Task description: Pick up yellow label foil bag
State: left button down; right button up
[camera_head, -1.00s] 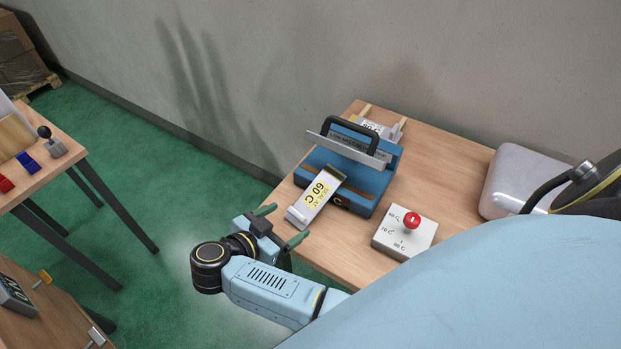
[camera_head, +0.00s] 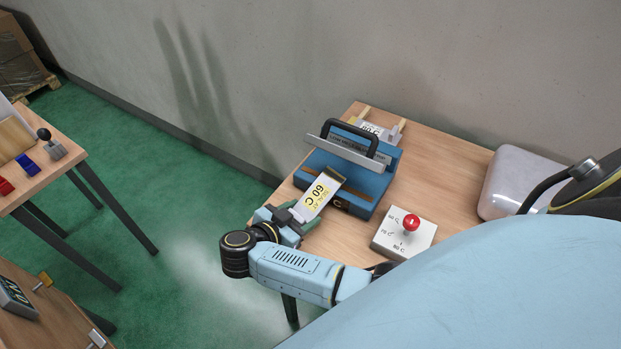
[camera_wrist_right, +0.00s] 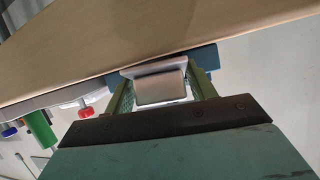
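The foil bag (camera_head: 319,194) is silvery white with a yellow label reading "60 C". It lies slanted at the front left of the blue sealing machine (camera_head: 352,188), its upper end against the machine. My right gripper (camera_head: 300,216) is at the bag's lower end, with one finger on each side of it. In the right wrist view, the bag's pale end (camera_wrist_right: 161,87) sits between the two green fingers (camera_wrist_right: 163,90). The fingers look very close to its sides; firm contact cannot be made out. My left gripper is not in view.
A control box with a red knob (camera_head: 411,223) stands right of the machine on the wooden table (camera_head: 448,178). Another white-labelled item (camera_head: 372,130) lies behind the machine. A rounded silver case (camera_head: 520,184) is at the right. Another table (camera_head: 68,164) stands at the left.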

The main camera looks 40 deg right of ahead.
jog(key=c, duration=0.5)
jog(key=shift+r, duration=0.45)
jog(key=r, duration=0.2)
jog(key=shift+s+a+r+p, duration=0.2)
jog(key=shift+s+r+p, duration=0.1)
jog(key=shift+s+r, duration=0.1)
jog(key=s+a, duration=0.2)
jog(key=s, duration=0.3)
jog(key=s+a, duration=0.1)
jog(key=s, duration=0.4)
jog(key=s+a, duration=0.2)
jog(key=s, duration=0.4)
jog(key=shift+s+a, duration=0.1)
jog(key=shift+a, duration=0.2)
